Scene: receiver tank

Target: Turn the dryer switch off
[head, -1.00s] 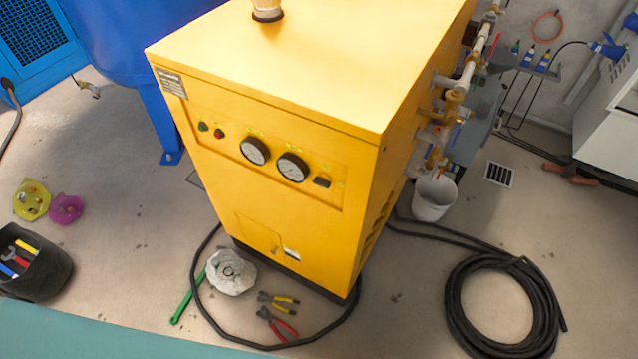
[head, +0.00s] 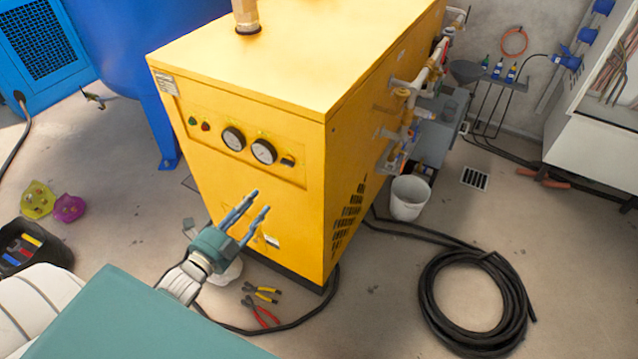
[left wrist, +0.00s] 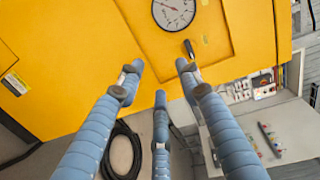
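The dryer (head: 250,100) is a large yellow box with a front panel of two round gauges and two small buttons. The dryer switch (head: 287,162) is a small dark control at the panel's right end. In the left wrist view the switch (left wrist: 189,48) shows as a dark stub just beyond the right-hand fingertip. My left gripper (head: 260,202) is open and empty, below the switch and in front of the dryer's lower front. Its spread blue fingers (left wrist: 159,75) also fill the left wrist view. I cannot tell the gap to the panel. My right gripper is out of view.
A black hose coil (head: 476,290) and a white bucket (head: 409,198) lie right of the dryer. Pliers (head: 262,305) lie on the floor in front. Pipes and valves (head: 405,100) stick out from the dryer's right side. A blue tank (head: 130,50) stands behind left.

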